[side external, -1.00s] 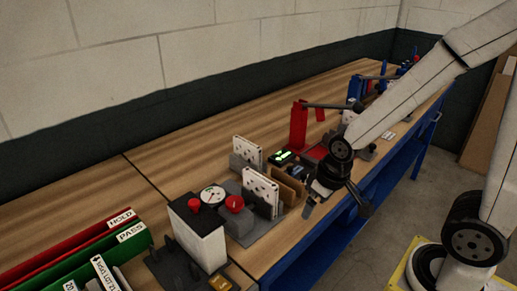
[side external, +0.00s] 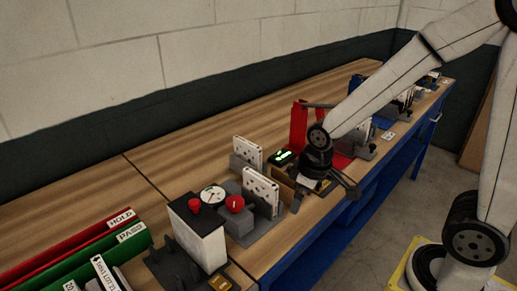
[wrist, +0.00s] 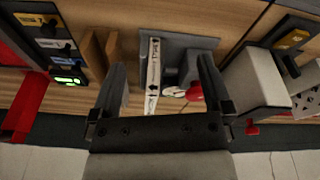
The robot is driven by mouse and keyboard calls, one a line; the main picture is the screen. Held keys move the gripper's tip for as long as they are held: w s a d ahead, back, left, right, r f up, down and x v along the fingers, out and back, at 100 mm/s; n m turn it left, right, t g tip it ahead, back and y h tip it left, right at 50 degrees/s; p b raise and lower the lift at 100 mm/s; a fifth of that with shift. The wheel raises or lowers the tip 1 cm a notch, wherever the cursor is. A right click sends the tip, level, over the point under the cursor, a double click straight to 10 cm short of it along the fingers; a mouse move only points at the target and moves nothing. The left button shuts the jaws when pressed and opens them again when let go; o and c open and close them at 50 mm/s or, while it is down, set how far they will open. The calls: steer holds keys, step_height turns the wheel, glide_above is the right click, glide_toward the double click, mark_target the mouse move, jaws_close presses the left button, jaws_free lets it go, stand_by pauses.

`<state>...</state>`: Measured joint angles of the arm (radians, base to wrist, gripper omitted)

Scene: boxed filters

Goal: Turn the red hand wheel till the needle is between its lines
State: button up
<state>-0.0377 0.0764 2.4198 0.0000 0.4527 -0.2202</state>
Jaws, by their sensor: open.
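The red hand wheel (side external: 235,204) is a small round red part on a grey block. A white round dial (side external: 212,195) sits just left of it; its needle and lines are too small to read. In the wrist view a red part (wrist: 195,92), seemingly the wheel, shows near the right finger, beside a pale round part (wrist: 174,91). My gripper (side external: 324,196) is open and empty, to the right of the wheel and apart from it, over the bench's front side. In the wrist view its fingers (wrist: 162,70) stand wide apart.
White boxed filters (side external: 261,190) stand upright in grey holders beside the wheel. Red and green bins (side external: 128,232) lie far left. A red stand (side external: 298,125) is behind my gripper. The back of the bench is clear.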

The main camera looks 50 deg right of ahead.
steer(key=w+a+r+n+g, duration=0.1)
steer(key=w+a+r+n, duration=0.1)
steer(key=w+a+n, duration=0.35)
steer(key=r+n+g, duration=0.1)
steer(key=r+n, duration=0.1)
steer(key=n, duration=0.6)
glide_above(235, 201)
steer(key=shift+s+d+f, duration=0.2)
steer(key=shift+s+d, duration=0.1)
steer(key=shift+d, duration=0.05)
steer(key=shift+w+a+r+n, duration=0.15)
steer(key=shift+w+a+n, duration=0.25)
steer(key=shift+n, duration=0.15)
steer(key=shift+f, duration=3.95)
steer(key=c, duration=1.2)
